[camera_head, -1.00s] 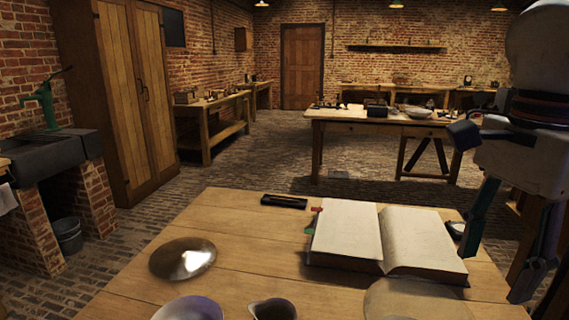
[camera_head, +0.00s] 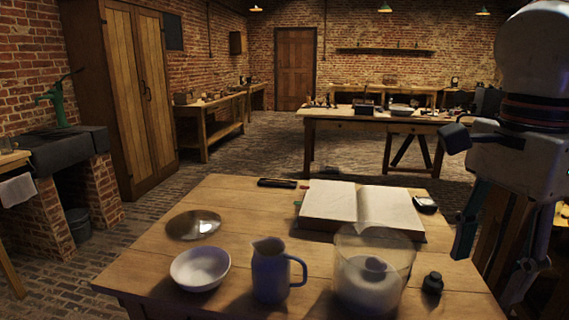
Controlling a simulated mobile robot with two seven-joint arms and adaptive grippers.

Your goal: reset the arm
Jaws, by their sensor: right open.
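My right arm hangs at the right edge of the head view. Its gripper (camera_head: 490,268) points down with the fingers apart, beside the table's right edge. It holds nothing that I can see. On the wooden table (camera_head: 130,262) stand a white bowl (camera_head: 200,270), a blue-grey pitcher (camera_head: 271,272) and a clear glass jar (camera_head: 385,262) with a pale thing inside. A small dark bottle (camera_head: 432,283) stands right of the jar, near the gripper. My left gripper is out of view.
An open book (camera_head: 360,207), a shiny round dish (camera_head: 193,224), a dark case (camera_head: 277,183) and a small dark device (camera_head: 425,204) lie on the table. A wooden cabinet (camera_head: 140,95) and a sink (camera_head: 65,150) stand left.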

